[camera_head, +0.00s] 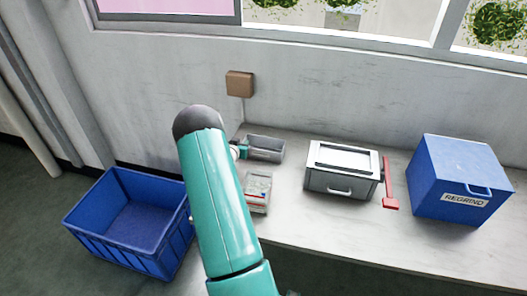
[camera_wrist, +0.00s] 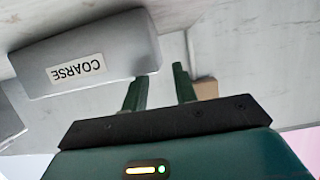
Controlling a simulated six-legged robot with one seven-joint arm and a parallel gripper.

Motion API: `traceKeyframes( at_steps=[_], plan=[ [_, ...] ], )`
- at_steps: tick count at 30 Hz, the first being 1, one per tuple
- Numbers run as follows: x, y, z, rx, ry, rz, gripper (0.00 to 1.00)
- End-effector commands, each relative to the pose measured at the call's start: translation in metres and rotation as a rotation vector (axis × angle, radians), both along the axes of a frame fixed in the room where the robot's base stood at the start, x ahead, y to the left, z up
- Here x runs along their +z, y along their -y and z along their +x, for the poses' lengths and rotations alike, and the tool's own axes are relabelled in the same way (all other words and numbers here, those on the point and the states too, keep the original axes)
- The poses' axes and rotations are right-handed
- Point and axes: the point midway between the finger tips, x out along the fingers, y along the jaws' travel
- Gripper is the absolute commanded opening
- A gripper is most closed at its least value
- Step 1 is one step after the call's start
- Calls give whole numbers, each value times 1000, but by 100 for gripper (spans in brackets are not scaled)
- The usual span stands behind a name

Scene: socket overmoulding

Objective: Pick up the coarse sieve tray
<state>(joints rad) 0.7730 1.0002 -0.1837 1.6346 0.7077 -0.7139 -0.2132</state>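The coarse sieve tray (camera_wrist: 85,60) is a grey box in the wrist view, with a white label reading COARSE, upside down in the picture. In the head view a grey open-topped tray (camera_head: 266,148) lies on the bench just right of my arm and looks like the same one. My gripper (camera_wrist: 160,74) is open, its two dark green fingers apart. The left finger is close to the tray's right end; I cannot tell whether they touch. Nothing clear shows between the fingers. In the head view my arm hides most of the gripper.
A small grey tray with coloured contents (camera_head: 258,190) lies nearer on the bench. A grey machine box (camera_head: 340,172) with a red lever (camera_head: 389,190) and a blue REGRIND bin (camera_head: 460,178) stand right. A blue crate (camera_head: 115,248) is left. A brown box (camera_head: 240,83) is on the wall.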

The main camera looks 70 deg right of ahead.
Motion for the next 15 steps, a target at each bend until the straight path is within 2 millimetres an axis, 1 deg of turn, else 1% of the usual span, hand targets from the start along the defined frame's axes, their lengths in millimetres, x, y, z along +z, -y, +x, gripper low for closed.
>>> traceKeyframes(
  at_steps=[3, 7, 10, 15],
  plan=[
    [-8, 18, 1, -2, 0, 0, 28],
    [-13, 34, 5, -1, 0, 0, 28],
    [-15, 40, 6, 0, 0, -1, 28],
    [-15, 40, 7, 0, 0, -1, 28]
  ],
)
